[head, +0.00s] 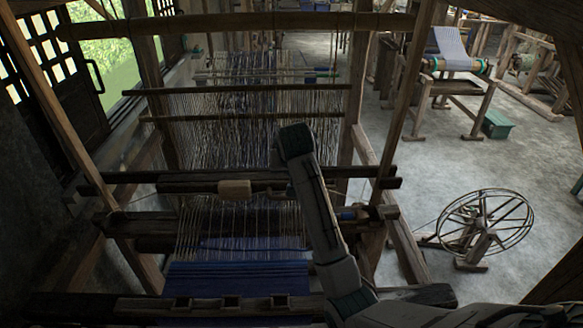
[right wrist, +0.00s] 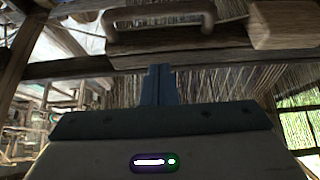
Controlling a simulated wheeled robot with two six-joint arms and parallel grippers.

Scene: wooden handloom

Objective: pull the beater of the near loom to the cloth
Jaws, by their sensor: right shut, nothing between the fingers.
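The near loom's beater (head: 190,187) is a dark horizontal wooden beam across the warp, with a pale wooden block (head: 235,189) on it. The blue cloth (head: 235,277) lies nearer, with a stretch of warp between it and the beater. My right arm crosses the loom in the head view and hides part of the beater; its fingertips cannot be made out there. In the right wrist view my right gripper (right wrist: 158,84) is shut and empty. Its fingertips point at a beam with a curved wooden handle (right wrist: 160,14) and the block (right wrist: 285,24); contact cannot be told. My left gripper is out of view.
Heddle bars and threads (head: 245,110) stand behind the beater. Upright and slanting posts frame the loom on both sides. A spinning wheel (head: 485,225) stands on the floor at right, and another loom (head: 450,85) stands behind it.

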